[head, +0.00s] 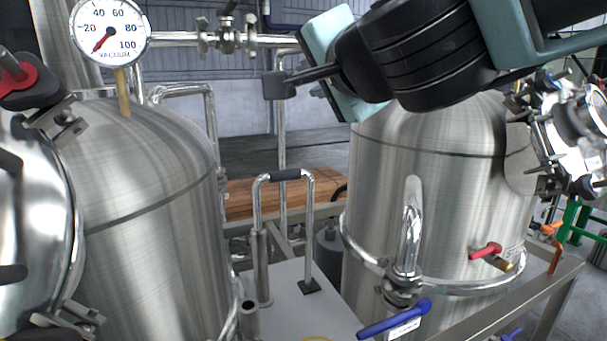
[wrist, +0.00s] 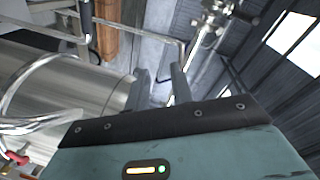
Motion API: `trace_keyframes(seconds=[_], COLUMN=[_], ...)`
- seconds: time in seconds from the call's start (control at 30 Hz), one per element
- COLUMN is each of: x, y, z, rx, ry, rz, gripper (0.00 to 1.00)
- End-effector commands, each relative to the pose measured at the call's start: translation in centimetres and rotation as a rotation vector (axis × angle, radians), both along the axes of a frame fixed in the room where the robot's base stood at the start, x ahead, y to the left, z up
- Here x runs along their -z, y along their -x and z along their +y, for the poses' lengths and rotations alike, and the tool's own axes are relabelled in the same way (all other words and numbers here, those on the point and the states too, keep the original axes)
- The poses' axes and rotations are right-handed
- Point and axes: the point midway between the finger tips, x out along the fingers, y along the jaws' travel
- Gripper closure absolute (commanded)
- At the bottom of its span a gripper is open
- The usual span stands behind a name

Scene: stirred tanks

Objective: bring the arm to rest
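My gripper (head: 274,85) is at the upper middle of the head view, raised in the air in front of the gap between two steel tanks. The arm comes in from the upper right, with a black wrist joint and pale teal links. In the wrist view my gripper (wrist: 159,76) shows two dark fingers standing apart with nothing between them. It is open and empty. In the head view its fingers overlap each other, and it seems to touch nothing.
The left tank (head: 150,190) and right tank (head: 430,180) flank a pale platform (head: 300,290) with a steel handle (head: 258,215). A vacuum gauge (head: 110,32) and a horizontal pipe (head: 175,40) lie left of my gripper. Valves with red and blue (head: 395,318) levers stick out from the right tank.

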Motion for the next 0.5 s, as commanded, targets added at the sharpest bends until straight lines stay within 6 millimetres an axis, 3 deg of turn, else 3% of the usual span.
trace_keyframes(seconds=[0.03, 0.13, 0.23, 0.37, 0.5], x=[3.8, 10.6, 17.1, 25.2, 32.4], y=[0.9, 3.5, 6.6, 11.2, 16.4], z=[1.0, 2.5, 2.5, 0.6, -3.6], rx=[-0.094, -0.293, -0.473, -0.689, -0.899], ry=[0.095, 0.294, 0.484, 0.719, 0.960], rz=[0.030, 0.102, 0.188, 0.319, 0.477], gripper=[0.77, 0.77, 0.77, 0.77, 0.77])
